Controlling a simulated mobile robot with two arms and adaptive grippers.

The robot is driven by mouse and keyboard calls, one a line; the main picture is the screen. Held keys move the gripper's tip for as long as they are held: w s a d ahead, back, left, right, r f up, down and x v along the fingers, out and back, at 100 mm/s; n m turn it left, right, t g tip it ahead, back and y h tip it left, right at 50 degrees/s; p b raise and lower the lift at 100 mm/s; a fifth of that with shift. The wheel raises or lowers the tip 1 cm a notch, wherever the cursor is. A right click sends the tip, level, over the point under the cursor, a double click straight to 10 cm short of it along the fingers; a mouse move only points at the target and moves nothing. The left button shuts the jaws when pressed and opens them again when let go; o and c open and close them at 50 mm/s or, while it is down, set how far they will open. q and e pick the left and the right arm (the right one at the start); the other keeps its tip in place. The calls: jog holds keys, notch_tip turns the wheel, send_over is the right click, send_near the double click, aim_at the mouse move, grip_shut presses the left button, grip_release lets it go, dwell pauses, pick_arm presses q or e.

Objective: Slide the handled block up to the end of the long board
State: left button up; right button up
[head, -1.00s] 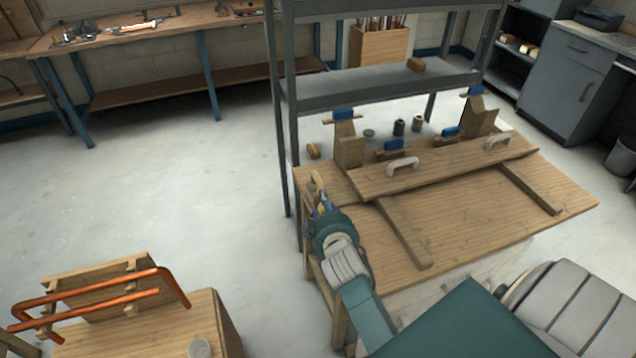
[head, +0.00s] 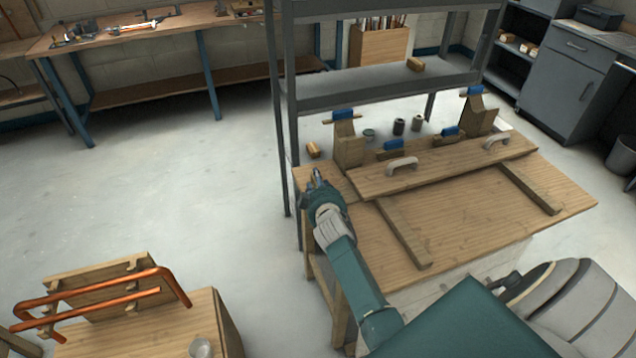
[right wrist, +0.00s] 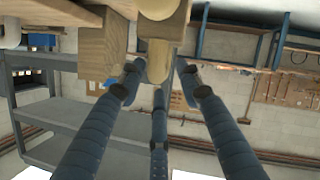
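The long board (head: 440,166) lies across the wooden workbench and carries two pale handles. My right gripper (head: 317,178) is at the bench's left edge, near the board's left end. In the right wrist view, its three dark fingers (right wrist: 158,76) are spread around the end of a pale wooden handle (right wrist: 159,62), with gaps at the sides. The handle joins a wooden piece with a rounded knob (right wrist: 157,8), which looks like the handled block. In the head view the block is mostly hidden by my gripper. My left gripper is not in view.
Upright wooden supports (head: 348,150) with blue clamps (head: 343,114) stand behind the board. Two wooden battens (head: 402,232) lie across the bench. A grey shelf (head: 385,85) rises behind. Copper pipes (head: 100,298) sit on a stand at lower left.

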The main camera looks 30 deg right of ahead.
grip_shut()
jog(key=s+d+p, duration=0.2)
jog(key=d, duration=0.8)
jog(key=shift+d+r, duration=0.15)
jog(key=shift+r, duration=0.15)
jog(key=shift+s, duration=0.1)
grip_release()
jog(key=shift+f, duration=0.15)
